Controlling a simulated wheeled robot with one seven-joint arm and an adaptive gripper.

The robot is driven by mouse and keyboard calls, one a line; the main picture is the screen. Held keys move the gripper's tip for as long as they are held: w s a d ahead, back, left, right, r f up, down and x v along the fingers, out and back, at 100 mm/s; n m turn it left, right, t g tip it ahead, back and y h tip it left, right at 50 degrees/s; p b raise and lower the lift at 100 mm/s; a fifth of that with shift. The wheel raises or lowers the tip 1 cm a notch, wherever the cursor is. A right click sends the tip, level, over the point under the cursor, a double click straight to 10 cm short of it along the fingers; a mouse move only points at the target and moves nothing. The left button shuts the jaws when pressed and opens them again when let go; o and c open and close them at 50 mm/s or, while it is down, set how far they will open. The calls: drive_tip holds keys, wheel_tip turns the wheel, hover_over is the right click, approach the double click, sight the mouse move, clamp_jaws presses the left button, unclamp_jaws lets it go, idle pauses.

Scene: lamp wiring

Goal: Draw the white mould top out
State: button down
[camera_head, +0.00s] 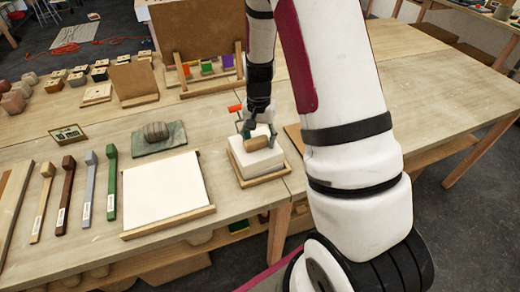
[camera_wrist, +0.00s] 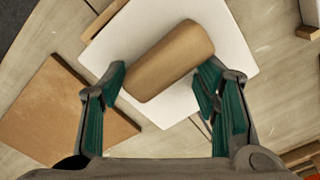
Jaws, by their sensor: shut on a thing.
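The white mould top (camera_head: 262,156) is a pale block with a rounded wooden handle (camera_head: 256,143) on it. It is at or just above a wooden tray (camera_head: 276,177) near the table's front edge; I cannot tell whether there is a gap beneath it. My gripper (camera_head: 250,130) is over it, with its fingers at the handle. In the wrist view my gripper (camera_wrist: 163,82) has its green-padded fingers on either side of the handle (camera_wrist: 172,60), shut on it. The white top (camera_wrist: 228,30) spreads out beneath. Its underside is hidden.
A white panel in a wooden frame (camera_head: 165,192) lies left of the tray. Several coloured handled bars (camera_head: 111,190) lie farther left. A grey lump on a dark slab (camera_head: 156,131) is behind the panel. An upright brown board (camera_head: 196,30) stands at the back. The right table is mostly clear.

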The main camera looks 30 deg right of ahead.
drive_tip(key=shift+w+a+r+p, duration=0.15)
drive_tip(key=shift+a+r+p, duration=0.1)
drive_tip(key=shift+r, duration=0.65)
drive_tip(key=shift+w+a+r+p, duration=0.1)
drive_tip(key=shift+a+r+p, duration=0.1)
drive_tip(key=shift+r, duration=0.65)
drive_tip(key=c, duration=0.7)
unclamp_jaws()
drive_tip(key=shift+d, duration=0.15)
drive_tip(key=shift+s+f, duration=0.1)
